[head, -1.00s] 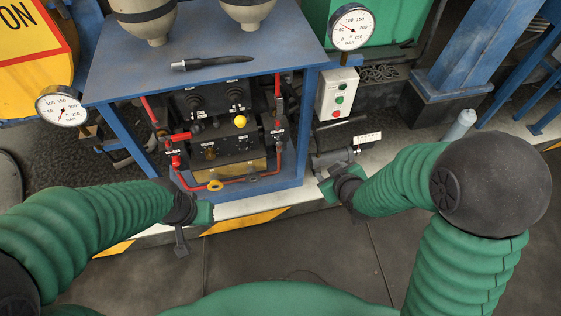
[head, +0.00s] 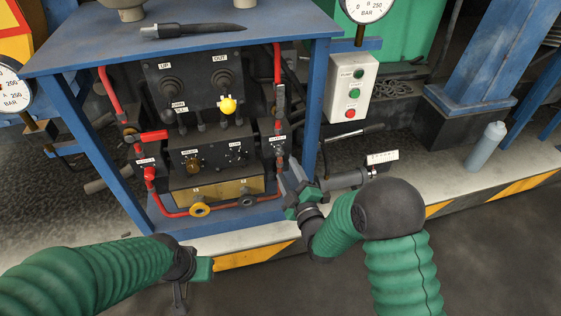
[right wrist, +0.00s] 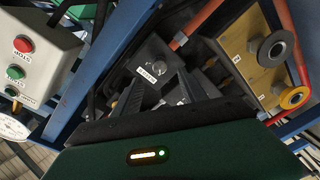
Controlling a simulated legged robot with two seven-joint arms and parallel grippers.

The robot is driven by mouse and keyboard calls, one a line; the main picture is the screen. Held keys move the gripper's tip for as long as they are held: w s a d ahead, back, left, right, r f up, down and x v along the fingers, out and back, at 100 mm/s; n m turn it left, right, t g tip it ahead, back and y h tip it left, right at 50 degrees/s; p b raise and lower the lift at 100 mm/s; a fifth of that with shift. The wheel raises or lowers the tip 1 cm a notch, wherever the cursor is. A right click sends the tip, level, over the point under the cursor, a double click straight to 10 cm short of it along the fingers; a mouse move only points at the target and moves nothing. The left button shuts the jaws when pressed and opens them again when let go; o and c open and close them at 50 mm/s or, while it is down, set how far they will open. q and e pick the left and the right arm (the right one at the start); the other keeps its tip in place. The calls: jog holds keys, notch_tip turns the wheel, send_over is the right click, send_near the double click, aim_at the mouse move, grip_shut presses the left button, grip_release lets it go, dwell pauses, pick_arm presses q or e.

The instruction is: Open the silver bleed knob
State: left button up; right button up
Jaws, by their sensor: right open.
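In the right wrist view a small round silver knob (right wrist: 159,69) sits on the face of a dark block, above a white label. In the head view that block (head: 273,147) is at the right side of the control panel, beside a red pipe; the knob itself is too small to make out there. My right gripper (head: 289,177) is just below and in front of the block. In the right wrist view its two dark fingers (right wrist: 162,88) are apart and point toward the knob, with nothing between them. My left gripper (head: 181,290) hangs low at the left, away from the panel.
A blue table frame (head: 317,110) surrounds the panel, its right leg close to my right gripper. A grey button box (head: 350,87) stands to the right.

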aim_at(280, 155)
jog(key=b+x, duration=0.2)
jog(key=x, duration=0.5)
jog(key=shift+d+f, duration=0.1)
jog(key=shift+w, duration=0.3)
jog(key=shift+s, duration=0.1)
grip_shut()
